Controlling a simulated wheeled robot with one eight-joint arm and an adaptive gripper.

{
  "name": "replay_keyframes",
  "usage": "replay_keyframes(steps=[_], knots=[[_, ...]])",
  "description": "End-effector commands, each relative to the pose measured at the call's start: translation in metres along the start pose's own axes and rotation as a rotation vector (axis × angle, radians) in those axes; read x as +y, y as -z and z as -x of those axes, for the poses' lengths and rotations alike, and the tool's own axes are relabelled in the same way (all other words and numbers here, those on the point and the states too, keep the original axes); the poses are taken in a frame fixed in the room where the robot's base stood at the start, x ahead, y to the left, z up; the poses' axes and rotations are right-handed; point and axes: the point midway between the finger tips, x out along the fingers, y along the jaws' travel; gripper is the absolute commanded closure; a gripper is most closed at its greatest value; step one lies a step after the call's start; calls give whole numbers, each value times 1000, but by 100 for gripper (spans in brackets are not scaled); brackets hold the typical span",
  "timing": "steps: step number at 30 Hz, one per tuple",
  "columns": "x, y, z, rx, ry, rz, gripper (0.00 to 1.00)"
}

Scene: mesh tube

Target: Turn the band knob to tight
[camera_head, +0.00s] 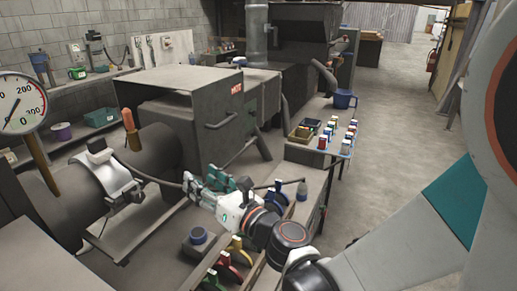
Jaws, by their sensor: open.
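A metal band (121,187) wraps around the big dark horizontal tube (155,160) on the left.
A round gauge (18,103) on a brown post stands at far left. An orange-brown handle (130,125) rises behind the band. A dark box machine (190,120) stands behind. A bench with colored pieces (330,135) is right; open floor lies beyond.

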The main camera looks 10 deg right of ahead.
Motion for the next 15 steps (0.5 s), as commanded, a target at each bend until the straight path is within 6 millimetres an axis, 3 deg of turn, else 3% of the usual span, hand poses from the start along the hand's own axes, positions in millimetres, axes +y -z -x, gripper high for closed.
replay_keyframes(steps=[15], knots=[[-67, -61, 25, -132, 283, -549, 51]])
